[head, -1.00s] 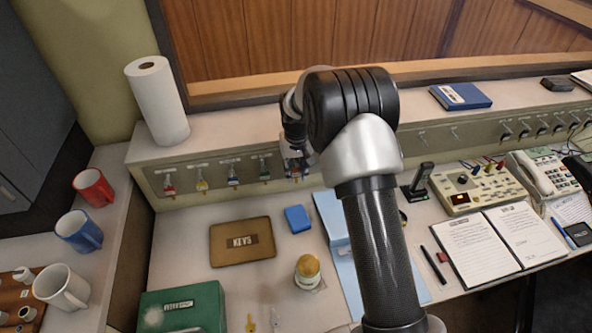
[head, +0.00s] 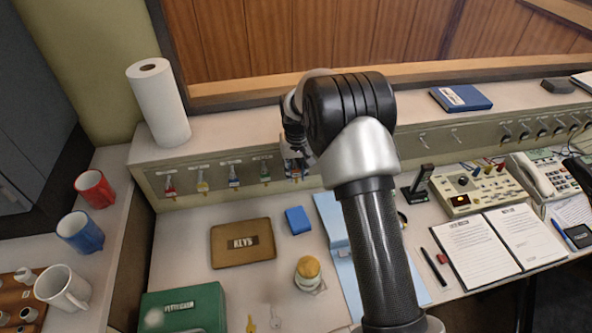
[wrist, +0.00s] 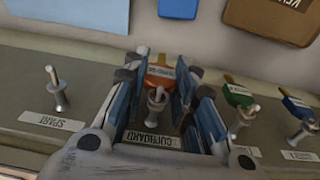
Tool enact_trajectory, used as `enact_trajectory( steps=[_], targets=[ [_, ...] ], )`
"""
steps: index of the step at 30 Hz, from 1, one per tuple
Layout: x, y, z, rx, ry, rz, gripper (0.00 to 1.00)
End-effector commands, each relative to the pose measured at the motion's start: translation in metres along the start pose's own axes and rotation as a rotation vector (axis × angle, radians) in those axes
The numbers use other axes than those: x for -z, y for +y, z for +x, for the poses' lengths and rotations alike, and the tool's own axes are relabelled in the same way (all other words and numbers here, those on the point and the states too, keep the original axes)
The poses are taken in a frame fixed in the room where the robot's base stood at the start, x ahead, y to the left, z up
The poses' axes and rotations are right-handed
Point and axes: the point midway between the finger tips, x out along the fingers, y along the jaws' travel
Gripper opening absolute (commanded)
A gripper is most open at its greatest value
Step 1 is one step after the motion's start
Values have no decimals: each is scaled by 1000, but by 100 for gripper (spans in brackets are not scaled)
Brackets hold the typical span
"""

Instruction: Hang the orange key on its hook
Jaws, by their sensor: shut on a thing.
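The orange key (wrist: 159,78) shows in the wrist view as an orange tag with a pale label, between the blue-padded fingers of my gripper (wrist: 161,88). My gripper is shut on it. A metal hook (wrist: 156,102) stands directly in front of the tag, above a plate reading CUPBOARD (wrist: 150,139). I cannot tell whether the tag's ring is around the hook or only beside it. In the head view my gripper (head: 296,168) is at the key rail, right of the green key (head: 264,172), and the orange key is hidden or too small to make out.
Red (head: 169,184), yellow (head: 202,181) and blue (head: 234,176) keys hang left along the rail. A bare hook marked SPARE (wrist: 57,92) is beside my gripper in the wrist view. A brown KEYS tray (head: 227,259) and a blue box (head: 297,219) lie on the desk below.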

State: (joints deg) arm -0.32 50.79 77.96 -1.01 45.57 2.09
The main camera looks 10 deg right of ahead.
Motion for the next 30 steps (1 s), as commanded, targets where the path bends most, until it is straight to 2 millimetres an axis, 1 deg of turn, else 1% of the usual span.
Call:
enact_trajectory(
  steps=[8,9,19,30],
  targets=[
    [0,0,2,0,0,0,0],
    [0,0,2,0,0,0,26],
    [0,0,2,0,0,0,48],
    [0,0,2,0,0,0,49]
  ],
)
